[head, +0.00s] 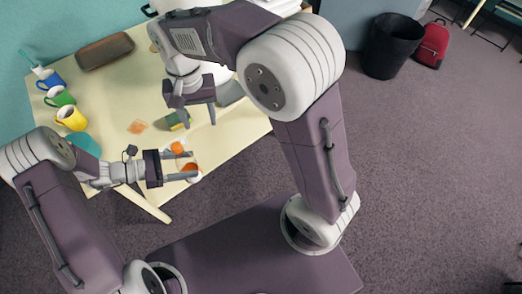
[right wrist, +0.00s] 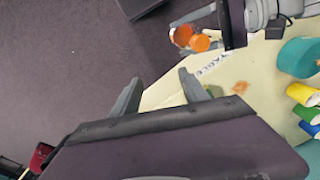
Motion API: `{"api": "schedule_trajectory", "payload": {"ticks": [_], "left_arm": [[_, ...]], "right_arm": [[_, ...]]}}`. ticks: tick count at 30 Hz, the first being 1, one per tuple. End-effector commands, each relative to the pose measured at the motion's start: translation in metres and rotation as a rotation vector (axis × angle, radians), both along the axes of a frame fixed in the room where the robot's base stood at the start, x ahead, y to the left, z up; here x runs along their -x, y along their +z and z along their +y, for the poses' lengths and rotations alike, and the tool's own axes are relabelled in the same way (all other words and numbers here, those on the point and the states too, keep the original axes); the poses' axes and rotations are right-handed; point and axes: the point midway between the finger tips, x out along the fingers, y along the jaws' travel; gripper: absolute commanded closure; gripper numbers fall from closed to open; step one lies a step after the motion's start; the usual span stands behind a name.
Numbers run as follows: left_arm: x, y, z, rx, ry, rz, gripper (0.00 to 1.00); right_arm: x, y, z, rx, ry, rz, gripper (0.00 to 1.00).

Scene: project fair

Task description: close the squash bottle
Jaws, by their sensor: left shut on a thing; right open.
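The squash bottle (head: 188,158), clear with orange contents, is between the fingers of my left gripper (head: 183,167), which is shut on it near the table's front edge. An orange part shows at its upper end. In the right wrist view two orange round shapes of the bottle (right wrist: 182,37) show beside the left gripper. I cannot tell which is a cap or whether the neck is covered. My right gripper (head: 197,116) is open and empty above the table, farther back than the bottle and apart from it. Its spread fingers show in the right wrist view (right wrist: 160,88).
The cream table (head: 108,100) holds blue (head: 50,78), green (head: 60,96) and yellow (head: 71,117) mugs, a brown case (head: 105,51), a teal round item (head: 83,143) and a flat orange piece (head: 137,127). A green-and-yellow item (head: 174,121) lies near the right gripper. A black bin (head: 393,45) stands on the floor.

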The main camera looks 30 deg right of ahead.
Motion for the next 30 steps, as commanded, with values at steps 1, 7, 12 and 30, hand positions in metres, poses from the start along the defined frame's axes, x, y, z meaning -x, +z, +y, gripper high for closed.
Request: {"api": "schedule_trajectory", "payload": {"ticks": [1,7,12,30], "left_arm": [[0.000,0.000,0.000,0.000,0.000,0.000,1.00],[0.000,0.000,0.000,0.000,0.000,0.000,1.00],[0.000,0.000,0.000,0.000,0.000,0.000,1.00],[0.000,0.000,0.000,0.001,0.000,0.000,1.00]], "right_arm": [[0.008,-0.015,-0.022,0.000,0.017,-0.003,0.48],[0.055,-0.071,-0.092,0.003,0.124,-0.041,0.48],[0.096,-0.100,-0.124,0.015,0.191,-0.066,0.48],[0.116,-0.111,-0.134,0.023,0.224,-0.077,0.48]]}}
